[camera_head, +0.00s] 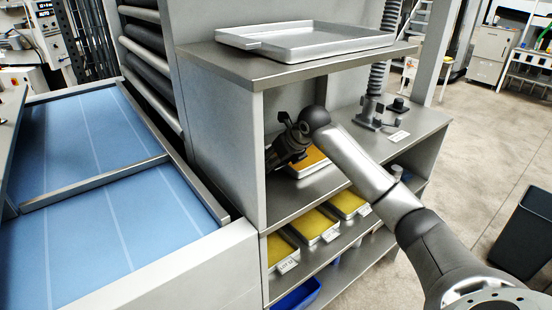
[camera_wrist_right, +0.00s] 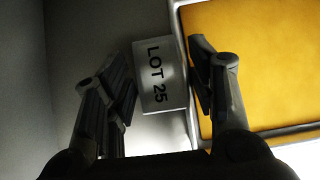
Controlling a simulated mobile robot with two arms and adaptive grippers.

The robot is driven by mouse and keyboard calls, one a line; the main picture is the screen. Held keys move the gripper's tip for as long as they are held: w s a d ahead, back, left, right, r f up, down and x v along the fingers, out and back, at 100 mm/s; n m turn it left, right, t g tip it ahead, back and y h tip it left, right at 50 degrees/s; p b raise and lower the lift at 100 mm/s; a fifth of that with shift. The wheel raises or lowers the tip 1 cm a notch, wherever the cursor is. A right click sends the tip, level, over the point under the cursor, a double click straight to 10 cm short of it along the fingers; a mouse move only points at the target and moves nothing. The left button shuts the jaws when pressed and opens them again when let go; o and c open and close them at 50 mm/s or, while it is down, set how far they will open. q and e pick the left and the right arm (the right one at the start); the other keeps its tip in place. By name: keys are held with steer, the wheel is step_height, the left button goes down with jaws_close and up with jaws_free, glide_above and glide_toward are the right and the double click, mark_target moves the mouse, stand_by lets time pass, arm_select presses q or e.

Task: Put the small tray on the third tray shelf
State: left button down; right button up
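A small tray (camera_wrist_right: 258,64) with an orange-yellow filling and a pale rim lies at the right of the right wrist view. Its white "LOT 25" label (camera_wrist_right: 160,76) shows between my right gripper's fingers. In the head view this tray (camera_head: 309,161) sits on the cabinet's middle shelf (camera_head: 290,201), partly hidden behind my gripper. My right gripper (camera_head: 284,148) is inside that compartment at the tray's left end. In the wrist view its fingers (camera_wrist_right: 162,85) are apart, one over the tray rim and one beyond the label. Whether they touch is unclear. My left gripper is out of view.
A lower shelf (camera_head: 309,263) holds yellow-filled trays (camera_head: 315,224) with labels. A blue bin (camera_head: 299,296) is below. A large empty grey tray (camera_head: 306,39) lies on the cabinet top. A blue sheeter bed (camera_head: 95,190) stands left. A dark waste bin (camera_head: 524,232) stands right.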

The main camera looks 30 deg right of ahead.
steer(key=shift+o, duration=0.4)
steer(key=shift+s+r, duration=0.1)
steer(key=shift+r, duration=0.05)
steer(key=b+v, duration=0.3)
steer(key=v, duration=0.8)
steer(key=shift+s+r, duration=0.2)
steer(key=shift+r, duration=0.1)
